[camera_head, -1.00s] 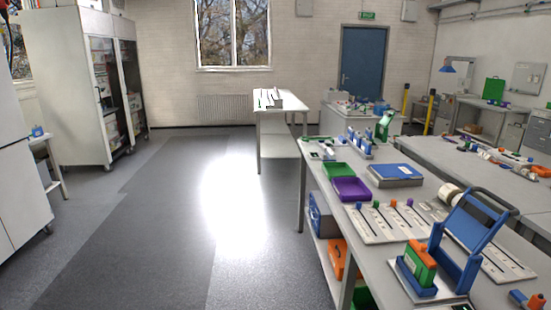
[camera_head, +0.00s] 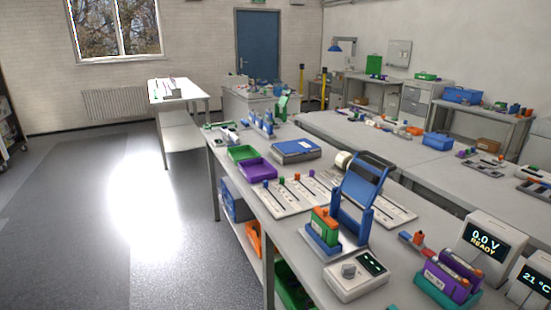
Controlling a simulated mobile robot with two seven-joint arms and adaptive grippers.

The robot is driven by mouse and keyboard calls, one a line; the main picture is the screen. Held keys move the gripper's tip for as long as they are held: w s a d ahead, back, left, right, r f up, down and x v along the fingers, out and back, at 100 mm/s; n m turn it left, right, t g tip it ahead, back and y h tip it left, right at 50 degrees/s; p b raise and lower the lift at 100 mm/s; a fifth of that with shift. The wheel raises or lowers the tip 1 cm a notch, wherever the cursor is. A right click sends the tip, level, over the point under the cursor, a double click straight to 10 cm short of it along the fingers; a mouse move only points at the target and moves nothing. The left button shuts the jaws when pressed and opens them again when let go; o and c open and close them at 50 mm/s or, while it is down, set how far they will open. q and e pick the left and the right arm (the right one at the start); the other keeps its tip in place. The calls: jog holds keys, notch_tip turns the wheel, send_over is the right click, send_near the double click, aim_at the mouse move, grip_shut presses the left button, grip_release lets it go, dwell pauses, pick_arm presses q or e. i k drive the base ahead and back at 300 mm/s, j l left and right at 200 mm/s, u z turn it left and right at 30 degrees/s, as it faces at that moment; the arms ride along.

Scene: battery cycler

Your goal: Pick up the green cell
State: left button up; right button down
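A green and orange block (camera_head: 326,227) stands upright in a blue holder on the near bench, in front of a blue frame with a dark handle (camera_head: 360,190). I cannot tell if this block is the green cell. A board with slots and small coloured pegs (camera_head: 292,193) lies behind it; one peg looks green, but it is too small to be sure. Purple blocks with orange parts (camera_head: 455,275) sit in a green holder at the lower right. Neither of my grippers is in view.
The near bench also holds a grey box with a dial (camera_head: 356,277), a display reading "0.0 V READY" (camera_head: 482,243), a purple tray (camera_head: 258,170), a green tray (camera_head: 242,153) and a blue-topped box (camera_head: 296,150). Open floor (camera_head: 90,230) lies left of the bench.

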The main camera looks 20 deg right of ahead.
aim_at(329, 236)
jog(key=i+j+z, duration=0.15)
jog(key=z, duration=0.35)
jog(key=j+z, duration=0.25)
jog(key=z, duration=0.2)
jog(key=i+j+z, duration=0.1)
jog(key=j, duration=0.25)
jog(key=i+j+z, duration=0.15)
jog(key=j, duration=0.2)
jog(key=j+z, duration=0.1)
jog(key=j, duration=0.7)
jog(key=i+j, duration=0.1)
jog(key=j, duration=0.4)
jog(key=i+z, duration=0.05)
